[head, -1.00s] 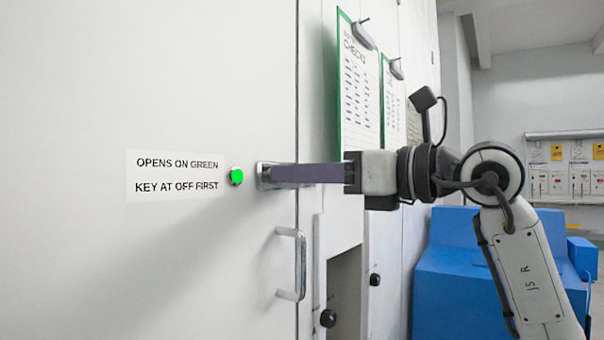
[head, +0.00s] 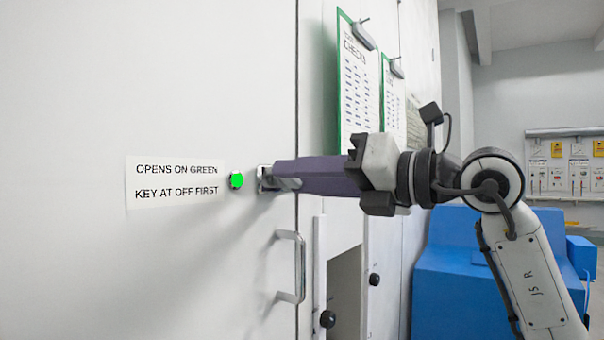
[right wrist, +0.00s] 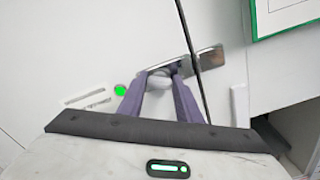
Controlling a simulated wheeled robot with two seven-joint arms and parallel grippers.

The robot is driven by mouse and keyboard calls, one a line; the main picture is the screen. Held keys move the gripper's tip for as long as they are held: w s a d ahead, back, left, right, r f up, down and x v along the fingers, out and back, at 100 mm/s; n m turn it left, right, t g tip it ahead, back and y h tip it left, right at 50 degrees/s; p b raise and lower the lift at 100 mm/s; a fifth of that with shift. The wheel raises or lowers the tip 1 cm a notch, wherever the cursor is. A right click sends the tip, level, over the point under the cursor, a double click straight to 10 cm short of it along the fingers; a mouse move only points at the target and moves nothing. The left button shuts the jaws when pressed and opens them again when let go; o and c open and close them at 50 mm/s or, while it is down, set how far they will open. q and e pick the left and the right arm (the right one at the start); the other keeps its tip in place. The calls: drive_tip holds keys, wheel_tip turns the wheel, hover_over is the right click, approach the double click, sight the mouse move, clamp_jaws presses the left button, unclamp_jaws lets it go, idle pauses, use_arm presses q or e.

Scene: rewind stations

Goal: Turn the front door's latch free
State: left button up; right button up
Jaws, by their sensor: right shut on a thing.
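The front door (head: 120,90) is a broad white panel and looks closed, with its edge seam right of the latch. The latch (head: 264,178) is a small metal fitting near that edge, mostly hidden by my fingers in the head view. My right gripper (head: 284,178) reaches in from the right, rolled about its own length, its purple fingers at the latch. In the right wrist view, the fingers (right wrist: 160,76) are closed on the grey latch knob (right wrist: 158,82). A metal plate (right wrist: 209,62) shows across the seam. My left gripper is not in view.
A green light (head: 236,180) is lit beside a label (head: 172,182) reading "OPENS ON GREEN, KEY AT OFF FIRST". A bar handle (head: 299,266) stands out below the latch. Clipboards (head: 360,90) hang to the right. A blue object (head: 445,270) stands behind my right arm.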

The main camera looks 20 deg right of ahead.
drive_tip(key=shift+d+f+m+p, duration=0.1)
drive_tip(key=shift+m+p, duration=1.15)
drive_tip(key=shift+m, duration=4.75)
drive_tip(key=o, duration=1)
drive_tip(key=shift+o, duration=0.2)
